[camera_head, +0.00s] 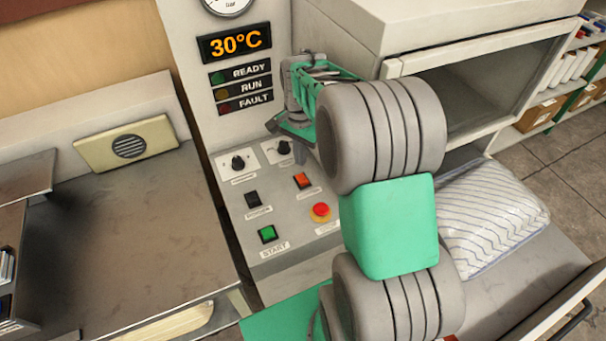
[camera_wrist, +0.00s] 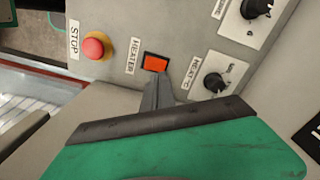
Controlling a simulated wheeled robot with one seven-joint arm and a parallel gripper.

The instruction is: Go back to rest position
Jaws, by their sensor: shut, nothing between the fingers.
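My gripper (camera_head: 300,150) is shut and empty in front of the machine's control panel (camera_head: 236,204). In the wrist view my gripper (camera_wrist: 165,78) has its fingertips together just beside the orange heater switch (camera_wrist: 155,63). I cannot tell whether they touch it. The orange switch (camera_head: 303,180) also shows in the head view. My arm runs from the lower right up to the panel and hides part of the machine.
The panel has a red stop button (camera_head: 320,210), a green start button (camera_head: 267,234), a black switch (camera_head: 251,199) and knobs (camera_head: 238,163). The display (camera_head: 235,42) reads 30°C. A striped pillow (camera_head: 492,218) lies right of my arm. A metal table (camera_head: 120,235) stands left.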

